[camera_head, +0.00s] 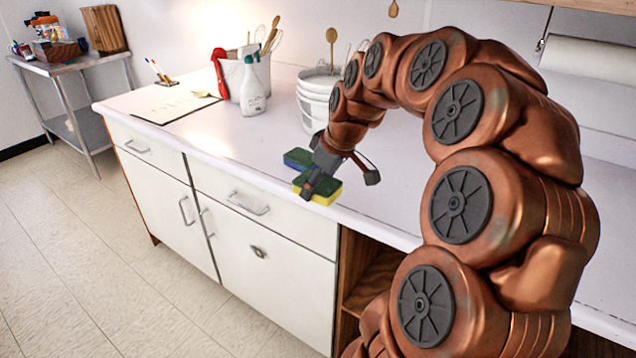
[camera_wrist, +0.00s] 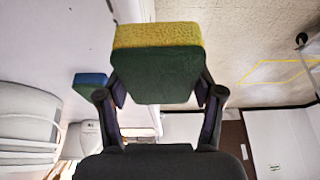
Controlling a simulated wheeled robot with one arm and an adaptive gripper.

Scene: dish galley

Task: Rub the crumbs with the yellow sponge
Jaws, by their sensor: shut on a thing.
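The yellow sponge (camera_head: 328,196) has a dark green scouring side and is at the counter's front edge in the head view. In the wrist view the yellow sponge (camera_wrist: 157,35) is between both fingers, its green face towards the camera. My gripper (camera_head: 312,182) is shut on it; the gripper also shows in the wrist view (camera_wrist: 160,94). I cannot tell whether the sponge touches the counter. A blue-and-green sponge (camera_head: 297,158) lies just behind it on the counter; it also shows in the wrist view (camera_wrist: 88,82). I see no crumbs in either view.
The white counter (camera_head: 240,140) is clear left of the sponges. A white bucket (camera_head: 316,100), a spray bottle (camera_head: 252,90), a utensil container (camera_head: 232,78) and a clipboard (camera_head: 160,105) stand or lie towards its back and left. My arm hides much of the right side.

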